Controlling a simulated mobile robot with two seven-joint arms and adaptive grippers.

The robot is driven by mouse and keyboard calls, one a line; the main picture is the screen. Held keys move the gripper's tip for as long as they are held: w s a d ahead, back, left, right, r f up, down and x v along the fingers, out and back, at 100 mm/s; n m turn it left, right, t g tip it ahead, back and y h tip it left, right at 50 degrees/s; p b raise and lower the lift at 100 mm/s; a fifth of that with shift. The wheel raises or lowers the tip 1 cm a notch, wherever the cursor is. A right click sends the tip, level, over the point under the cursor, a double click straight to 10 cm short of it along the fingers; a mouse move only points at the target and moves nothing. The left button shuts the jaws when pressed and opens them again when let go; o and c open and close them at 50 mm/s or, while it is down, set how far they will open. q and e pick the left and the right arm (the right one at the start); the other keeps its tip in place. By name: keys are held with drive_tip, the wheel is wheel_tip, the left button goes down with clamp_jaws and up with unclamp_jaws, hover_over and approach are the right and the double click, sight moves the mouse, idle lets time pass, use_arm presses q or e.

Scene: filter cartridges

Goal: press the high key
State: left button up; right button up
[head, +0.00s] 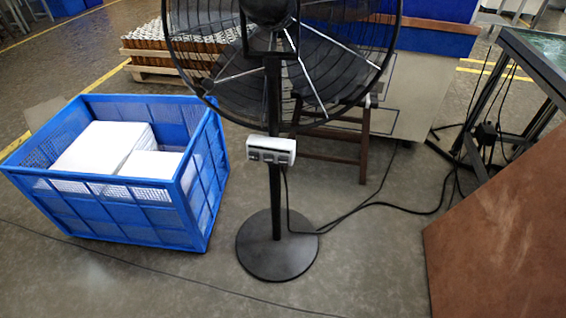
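A black pedestal fan stands upright in the middle of the head view, its wire cage (330,80) cut off by the top edge. A small white control box (271,150) is fixed to its pole and has several grey keys on its front. The key labels are too small to read, so I cannot tell which key is the high one. The fan's pole (275,190) runs down to a round black base (277,245) on the floor. Neither of my grippers is in view.
A blue crate (125,240) with white blocks stands left of the fan. A black cable (400,205) runs from the fan to the right. A brown board (505,235) fills the lower right. A wooden stool (364,150) and a loaded pallet (155,75) stand behind.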

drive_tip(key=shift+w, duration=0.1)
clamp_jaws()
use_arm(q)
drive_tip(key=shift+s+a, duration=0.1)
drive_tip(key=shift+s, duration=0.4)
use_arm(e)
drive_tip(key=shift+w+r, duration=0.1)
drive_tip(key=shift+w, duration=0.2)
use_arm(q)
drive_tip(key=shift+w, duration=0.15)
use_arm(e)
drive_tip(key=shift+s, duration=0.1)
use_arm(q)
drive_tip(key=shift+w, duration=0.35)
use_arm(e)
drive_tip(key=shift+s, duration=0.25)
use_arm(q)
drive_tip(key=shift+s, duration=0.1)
